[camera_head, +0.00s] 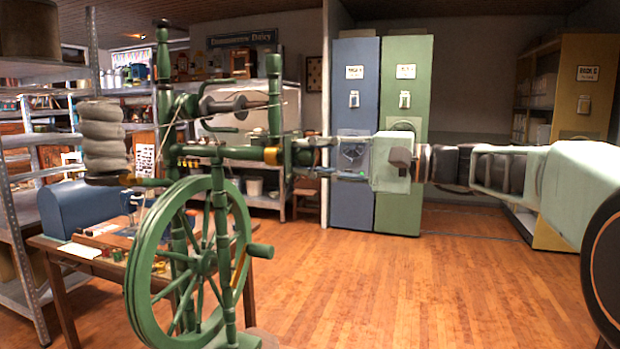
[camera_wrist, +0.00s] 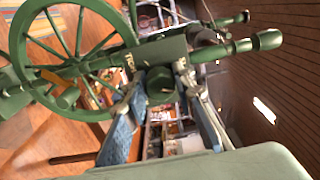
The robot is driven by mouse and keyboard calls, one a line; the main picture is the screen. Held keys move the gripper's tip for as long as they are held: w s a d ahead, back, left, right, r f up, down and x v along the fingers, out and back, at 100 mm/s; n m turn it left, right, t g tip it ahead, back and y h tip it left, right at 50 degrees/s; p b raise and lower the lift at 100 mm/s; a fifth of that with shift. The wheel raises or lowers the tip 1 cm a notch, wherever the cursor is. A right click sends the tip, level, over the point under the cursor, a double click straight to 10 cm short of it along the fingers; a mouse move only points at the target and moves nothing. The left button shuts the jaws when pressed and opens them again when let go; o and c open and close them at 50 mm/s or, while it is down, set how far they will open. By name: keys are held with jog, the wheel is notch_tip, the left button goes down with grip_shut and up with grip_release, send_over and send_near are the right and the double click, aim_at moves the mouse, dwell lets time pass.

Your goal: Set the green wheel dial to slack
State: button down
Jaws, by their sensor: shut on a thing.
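A green spinning wheel (camera_head: 207,262) stands upright at the left, with a spoked drive wheel and turned posts; it also fills the upper left of the wrist view (camera_wrist: 75,62). My gripper (camera_head: 303,155) reaches in from the right, level with the upper crossbar. In the wrist view my gripper (camera_wrist: 157,70) has its two fingers on either side of a round green dial (camera_wrist: 160,86) and is shut on it. The dial's face and any slack marking are hidden or too small to read.
A wooden table (camera_head: 60,250) with a blue box (camera_head: 75,207) stands behind the wheel at left. A metal shelf (camera_head: 20,215) is at the far left. Blue (camera_head: 353,100) and green (camera_head: 405,75) cabinets stand behind. The wooden floor at centre right is clear.

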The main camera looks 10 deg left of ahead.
jog(key=n+b, duration=0.3)
jog(key=shift+f, duration=0.3)
jog(key=shift+r+n+b, duration=0.15)
jog(key=shift+n+b, duration=0.75)
jog(key=shift+n, duration=0.1)
jog(key=shift+r, duration=0.1)
jog(key=c, duration=1.6)
grip_release()
jog(key=shift+d, duration=0.15)
jog(key=s+d, duration=0.1)
jog(key=d, duration=1)
jog(key=shift+s+d, duration=0.3)
jog(key=shift+d, duration=0.05)
